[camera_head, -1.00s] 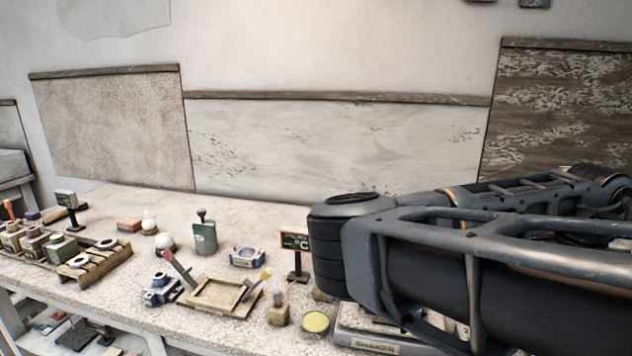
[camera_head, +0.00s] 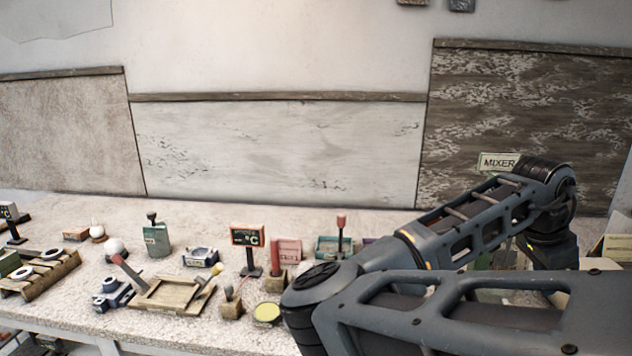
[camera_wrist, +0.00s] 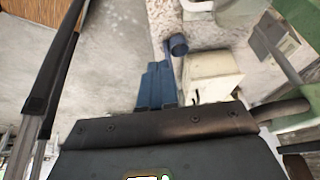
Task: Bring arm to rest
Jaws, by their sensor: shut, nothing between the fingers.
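My arm (camera_head: 440,310) is folded across the lower right of the head view. Its elbow (camera_head: 322,283) is near the bench front, and the forearm runs back to the wrist joint (camera_head: 548,180) at the right. The arm's end bends down there and is partly hidden behind my nearer link. The dark body of my gripper (camera_wrist: 155,132) fills the bottom of the wrist view. It is shut, and I see nothing held in it.
The bench bears a wooden tray (camera_head: 178,308), a green container (camera_head: 156,240), a sign (camera_head: 247,236) and white spheres (camera_head: 114,247). A MIXER label (camera_head: 497,162) is behind the wrist. A pale block (camera_wrist: 210,75) and green equipment (camera_wrist: 300,95) are close by in the wrist view.

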